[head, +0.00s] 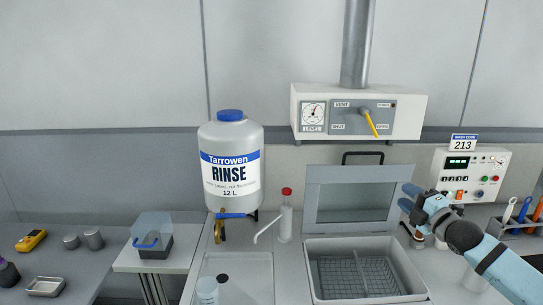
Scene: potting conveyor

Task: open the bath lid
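The bath (310,279) is a grey rectangular basin at the centre right, with a wire basket (352,274) inside. Its bath lid (313,203) stands raised and upright along the back edge, a grey frame around a window, with a dark handle (362,154) on top. The bath's opening is uncovered. My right gripper (407,198) is at the right edge of the lid, its two blue fingertips apart with nothing seen between them. Whether it touches the lid I cannot tell. My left gripper is not in view.
A white rinse tank (229,170) with a tap stands left of the bath. A red-capped bottle (286,217) stands between them. A vent box (310,108) hangs above, and a control box (484,165) stands at the right. A tool holder (508,231) is at the far right.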

